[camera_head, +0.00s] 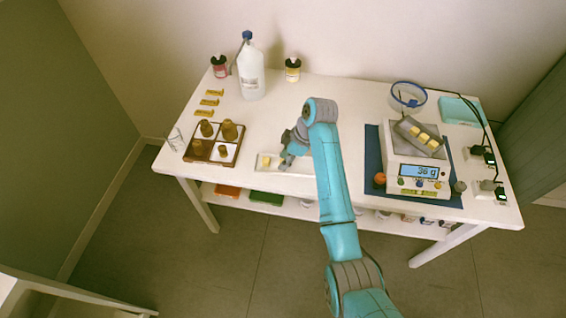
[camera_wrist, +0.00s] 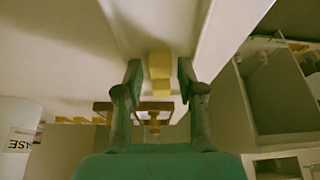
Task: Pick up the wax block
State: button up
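Pale yellow wax blocks (camera_head: 266,161) lie on a small white tray (camera_head: 262,169) near the table's front middle. My gripper (camera_head: 286,159) is low over this tray, just right of the blocks. In the wrist view my gripper (camera_wrist: 160,72) is open, with fingers on either side and gaps to the yellow wax block (camera_wrist: 160,66) seen between them. A second yellow piece shows just below it in that view. The gripper partly hides the tray in the head view.
A scale (camera_head: 418,166) reading about 36 carries a grey pan (camera_head: 407,130) with several yellow blocks at right. The table's middle back is clear.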

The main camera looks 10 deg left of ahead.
jog(key=shift+a+f, duration=0.1)
jog(key=shift+f, duration=0.15)
jog(key=c, duration=0.5)
jog(key=shift+r, duration=0.1)
